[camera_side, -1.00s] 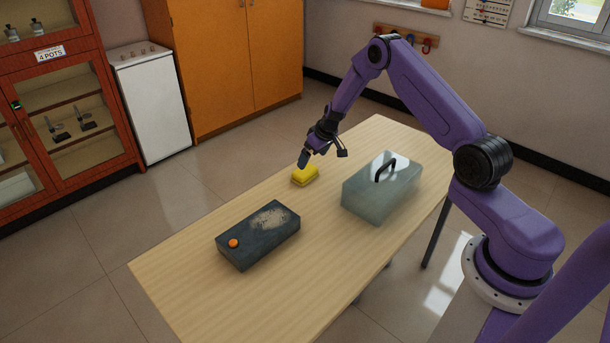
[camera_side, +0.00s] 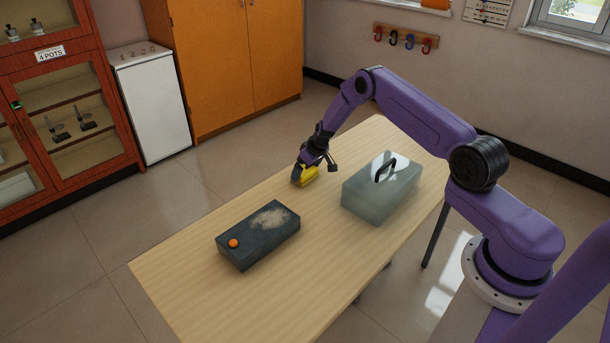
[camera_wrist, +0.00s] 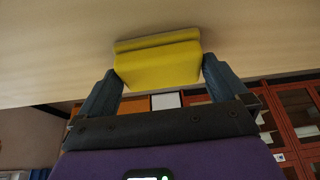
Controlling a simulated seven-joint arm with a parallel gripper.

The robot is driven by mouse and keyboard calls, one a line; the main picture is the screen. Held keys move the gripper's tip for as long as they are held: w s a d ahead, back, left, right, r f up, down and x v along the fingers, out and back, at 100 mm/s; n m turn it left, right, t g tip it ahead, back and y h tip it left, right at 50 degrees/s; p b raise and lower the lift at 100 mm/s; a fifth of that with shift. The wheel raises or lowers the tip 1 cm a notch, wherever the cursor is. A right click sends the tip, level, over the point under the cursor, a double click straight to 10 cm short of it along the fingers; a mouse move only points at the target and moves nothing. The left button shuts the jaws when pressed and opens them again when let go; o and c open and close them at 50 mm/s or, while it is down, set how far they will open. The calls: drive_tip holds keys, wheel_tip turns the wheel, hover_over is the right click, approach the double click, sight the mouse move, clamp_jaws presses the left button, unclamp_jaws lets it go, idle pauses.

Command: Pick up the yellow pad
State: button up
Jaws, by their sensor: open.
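The yellow pad (camera_side: 308,175) lies on the wooden table near its far edge, partly hidden by my gripper in the side view. My gripper (camera_side: 300,176) is lowered over it, tilted down toward the table. In the wrist view the yellow pad (camera_wrist: 158,62) sits between the two fingertips of my gripper (camera_wrist: 160,72). The fingers are open, one at each side of the pad. I cannot tell whether they touch it.
A dark grey block (camera_side: 258,238) with a pale patch and an orange knob (camera_side: 233,243) lies nearer on the table (camera_side: 200,290). A translucent box (camera_side: 375,195) with a black handle (camera_side: 384,165) stands right of the pad. Bare table lies between them.

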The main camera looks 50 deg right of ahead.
drive_tip(key=c, duration=0.7)
drive_tip(key=shift+r, duration=0.15)
drive_tip(key=shift+r, duration=0.65)
drive_tip(key=s+a+r, duration=0.3)
drive_tip(key=s+r, duration=0.8)
drive_tip(key=s, duration=0.2)
drive_tip(key=shift+s+a+r, duration=0.2)
drive_tip(key=shift+s, duration=0.15)
